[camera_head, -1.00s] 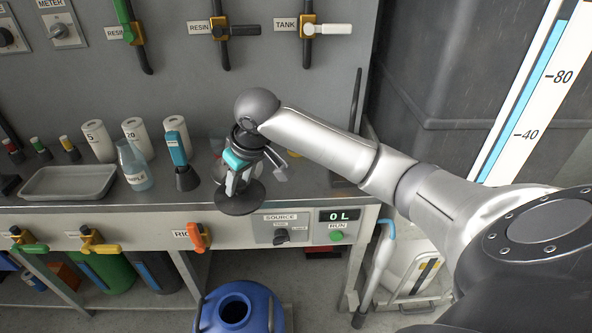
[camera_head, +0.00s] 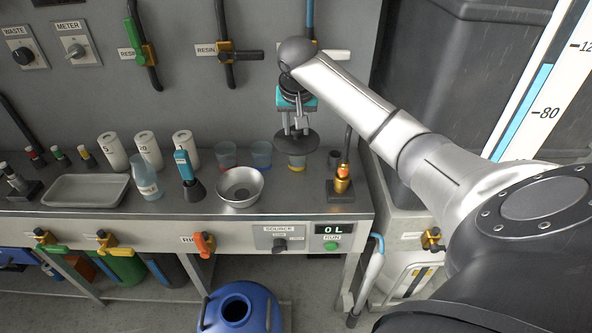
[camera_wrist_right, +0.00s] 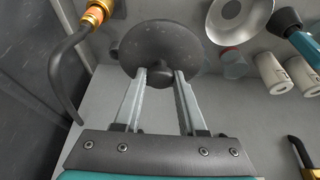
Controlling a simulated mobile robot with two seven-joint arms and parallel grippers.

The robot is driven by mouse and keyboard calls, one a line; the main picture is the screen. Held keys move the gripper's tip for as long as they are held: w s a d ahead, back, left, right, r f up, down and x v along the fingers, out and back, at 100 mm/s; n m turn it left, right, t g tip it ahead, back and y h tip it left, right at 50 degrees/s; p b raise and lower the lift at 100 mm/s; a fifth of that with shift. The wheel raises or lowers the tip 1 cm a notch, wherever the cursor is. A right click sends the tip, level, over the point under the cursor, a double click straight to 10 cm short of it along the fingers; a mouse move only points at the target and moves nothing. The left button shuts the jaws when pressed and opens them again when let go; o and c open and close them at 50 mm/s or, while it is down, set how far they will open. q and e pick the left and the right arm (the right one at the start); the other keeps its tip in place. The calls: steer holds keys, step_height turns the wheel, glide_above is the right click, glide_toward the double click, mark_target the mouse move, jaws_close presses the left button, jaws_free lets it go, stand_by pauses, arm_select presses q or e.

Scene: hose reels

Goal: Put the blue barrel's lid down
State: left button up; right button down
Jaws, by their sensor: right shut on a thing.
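The blue barrel (camera_head: 262,312) stands on the floor in front of the bench, with its round top opening (camera_head: 235,308) uncovered. Its dark round lid (camera_head: 296,143) is in my right gripper (camera_head: 296,128), held above the right part of the bench top. In the right wrist view the fingers (camera_wrist_right: 160,80) are shut on the knob of the lid (camera_wrist_right: 160,45). The lid partly hides a small yellow-based cup (camera_head: 297,161) behind it. My left gripper is not in view.
A metal bowl (camera_head: 240,187), a teal-handled tool (camera_head: 187,175) and a grey tray (camera_head: 87,190) stand on the bench (camera_head: 300,205). A brass fitting with a hose (camera_head: 342,180) is close to the right of the lid. Bare bench lies between bowl and fitting.

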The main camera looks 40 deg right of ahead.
step_height(320, 180, down, 13)
steer(key=b, duration=0.3)
steer(key=shift+f, duration=0.2)
step_height(320, 180, down, 4)
steer(key=shift+r+b, duration=0.2)
steer(key=shift+b, duration=0.55)
steer(key=shift+f, duration=0.25)
steer(key=shift+r, duration=0.1)
steer(key=c, duration=0.8)
jaws_free()
steer(key=shift+c, duration=0.2)
steer(key=o, duration=0.3)
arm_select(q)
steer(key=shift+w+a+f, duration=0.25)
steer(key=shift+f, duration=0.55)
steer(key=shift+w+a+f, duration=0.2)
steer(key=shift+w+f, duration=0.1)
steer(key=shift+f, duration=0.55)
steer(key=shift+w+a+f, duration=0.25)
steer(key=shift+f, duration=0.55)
arm_select(e)
steer(key=shift+o, duration=0.3)
